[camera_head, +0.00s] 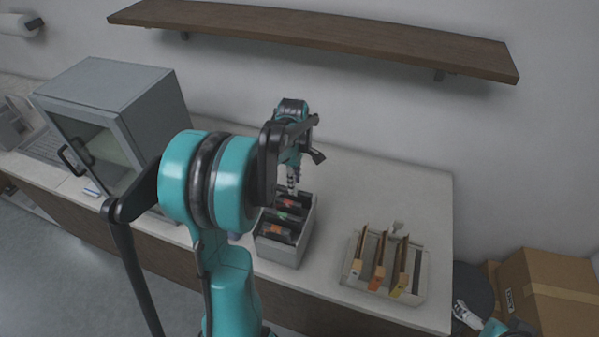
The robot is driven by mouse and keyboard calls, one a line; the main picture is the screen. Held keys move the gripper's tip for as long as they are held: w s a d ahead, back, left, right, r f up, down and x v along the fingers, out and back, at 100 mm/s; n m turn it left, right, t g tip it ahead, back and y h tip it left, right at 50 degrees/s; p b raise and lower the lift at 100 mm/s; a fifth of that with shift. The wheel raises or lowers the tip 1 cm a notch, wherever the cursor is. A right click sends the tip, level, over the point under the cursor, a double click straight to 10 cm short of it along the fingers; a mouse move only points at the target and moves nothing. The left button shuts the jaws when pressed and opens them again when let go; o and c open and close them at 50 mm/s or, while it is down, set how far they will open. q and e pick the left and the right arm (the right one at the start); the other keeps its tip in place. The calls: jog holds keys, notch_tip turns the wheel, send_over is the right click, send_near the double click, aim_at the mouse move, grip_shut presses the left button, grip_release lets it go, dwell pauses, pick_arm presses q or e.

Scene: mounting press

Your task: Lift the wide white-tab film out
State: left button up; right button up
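A light tray (352,284) on the right of the counter holds several brown upright strips. The left strip (360,248) has a pale tan-white front end; the others have an orange end (377,277) and a yellow end (398,284). I cannot tell whether the pale one is the wide white-tab film. My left gripper (292,184) points down over the back of a grey bin (288,252) holding dark pieces with red, green and orange marks. Its fingers are too small to read, and contact is unclear. My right gripper (465,316) is at the lower right, away from the tray, its fingers unclear.
A grey cabinet (112,88) with a glass door stands on the left of the counter (345,185). A wooden shelf (320,32) hangs above. Cardboard boxes (560,300) and a dark round object (474,285) are at the right. The counter behind the tray is mostly clear.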

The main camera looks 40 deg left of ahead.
aim_at(294, 194)
pick_arm(q)
jog(key=f, duration=0.3)
jog(key=f+b, duration=0.1)
jog(key=f, duration=0.2)
jog(key=shift+s+f, duration=0.2)
jog(key=shift+f, duration=0.1)
grip_shut()
